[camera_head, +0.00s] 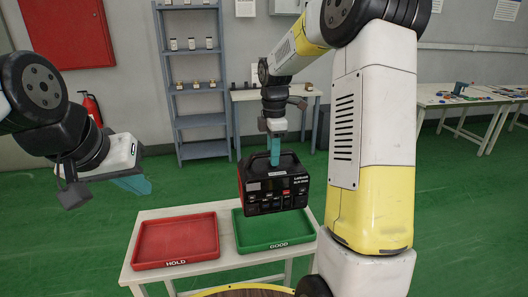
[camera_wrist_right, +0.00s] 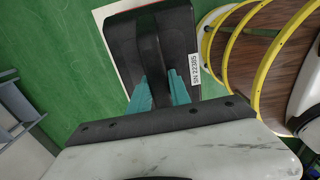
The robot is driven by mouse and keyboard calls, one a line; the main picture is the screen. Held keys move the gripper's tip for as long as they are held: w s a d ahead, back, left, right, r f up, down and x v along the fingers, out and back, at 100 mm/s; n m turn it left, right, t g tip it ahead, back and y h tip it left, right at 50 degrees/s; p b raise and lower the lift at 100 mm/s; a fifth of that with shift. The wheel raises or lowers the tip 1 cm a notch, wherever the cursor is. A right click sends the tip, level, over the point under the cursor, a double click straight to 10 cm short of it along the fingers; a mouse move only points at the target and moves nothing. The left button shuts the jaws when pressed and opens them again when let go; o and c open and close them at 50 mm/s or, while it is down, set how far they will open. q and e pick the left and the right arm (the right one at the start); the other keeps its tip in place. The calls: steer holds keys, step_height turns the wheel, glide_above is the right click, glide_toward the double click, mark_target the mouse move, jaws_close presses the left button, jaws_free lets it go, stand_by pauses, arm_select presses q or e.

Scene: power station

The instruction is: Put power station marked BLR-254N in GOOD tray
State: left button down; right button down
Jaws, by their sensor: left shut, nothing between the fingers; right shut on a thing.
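The black power station (camera_head: 273,184) hangs from my right gripper (camera_head: 274,152) in the head view, above the back of the green GOOD tray (camera_head: 240,240). Its front has ports and small lettering that is hard to read. In the right wrist view the power station (camera_wrist_right: 181,30) shows from above, with the teal fingers of my right gripper (camera_wrist_right: 160,88) shut on its handle and a label reading SN 22385. The red HOLD tray (camera_head: 176,236) is empty, to the left. My left gripper (camera_head: 132,184) is shut and empty, in the air left of the trays.
The trays stand on a white table (camera_head: 228,262). A round wooden top with a yellow rim (camera_head: 245,291) is at the front. A grey shelf (camera_head: 200,122) and a workbench (camera_head: 243,97) stand behind. Another table (camera_head: 450,98) is at the far right.

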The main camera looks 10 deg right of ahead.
steer(key=shift+f, duration=5.75)
steer(key=c, duration=1.2)
jaws_free()
steer(key=shift+o, duration=0.4)
steer(key=shift+s+f, duration=0.1)
steer(key=shift+f, duration=0.15)
step_height(320, 180, up, 8)
steer(key=shift+r, duration=0.1)
steer(key=s+r+m+t, duration=0.2)
steer(key=s+r+m, duration=0.2)
steer(key=s+m, duration=0.2)
steer(key=s+a+r+m+t+y, duration=0.1)
steer(key=s+r+m, duration=0.4)
steer(key=s, duration=0.5)
steer(key=s+a+r+m+t+y, duration=0.1)
steer(key=s+r+m+t, duration=0.2)
steer(key=s+r+m, duration=0.2)
steer(key=s+m, duration=0.1)
steer(key=s, duration=0.2)
steer(key=shift+m, duration=0.4)
